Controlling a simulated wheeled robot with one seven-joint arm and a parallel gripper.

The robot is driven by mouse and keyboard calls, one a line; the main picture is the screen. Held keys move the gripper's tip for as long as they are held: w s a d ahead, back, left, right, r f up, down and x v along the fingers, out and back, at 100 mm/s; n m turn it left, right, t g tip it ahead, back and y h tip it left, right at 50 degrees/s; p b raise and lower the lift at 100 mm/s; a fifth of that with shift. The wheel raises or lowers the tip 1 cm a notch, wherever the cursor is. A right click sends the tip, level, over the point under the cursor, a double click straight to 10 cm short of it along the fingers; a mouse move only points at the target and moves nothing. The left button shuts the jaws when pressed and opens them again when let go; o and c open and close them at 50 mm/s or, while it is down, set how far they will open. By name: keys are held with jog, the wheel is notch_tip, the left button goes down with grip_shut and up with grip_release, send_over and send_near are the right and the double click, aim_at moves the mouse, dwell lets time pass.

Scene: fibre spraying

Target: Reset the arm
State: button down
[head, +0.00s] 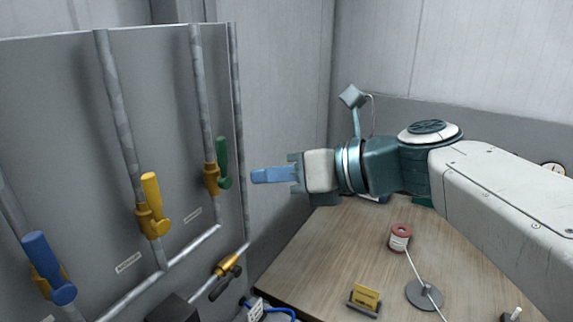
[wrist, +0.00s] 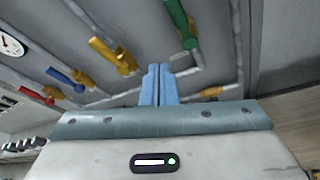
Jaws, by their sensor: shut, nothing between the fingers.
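My gripper (head: 272,175) is shut and empty, with its light blue fingers pointing left toward the pipe panel. It is held in the air a little right of the green valve handle (head: 222,162) and apart from it in the head view. In the wrist view the closed fingers (wrist: 159,84) stand side by side in the middle. My arm reaches in from the right over the table.
The grey panel (head: 60,120) carries pipes with a yellow handle (head: 152,190), a blue handle (head: 48,265) and a black-handled valve (head: 228,272).

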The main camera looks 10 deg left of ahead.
jog(key=s+d+f+n+h+b, duration=0.1)
jog(key=s+d+f+n+h, duration=0.2)
jog(key=d+f+n+h, duration=0.4)
jog(key=s+d+f+n+h+b, duration=0.2)
jog(key=d+f+n+h, duration=0.5)
jog(key=d+f+n, duration=1)
notch_tip(320, 180, down, 2)
jog(key=shift+s+d+n+t, duration=0.4)
jog(key=shift+s+n, duration=0.05)
jog(key=shift+n, duration=0.25)
jog(key=shift+s+a, duration=0.1)
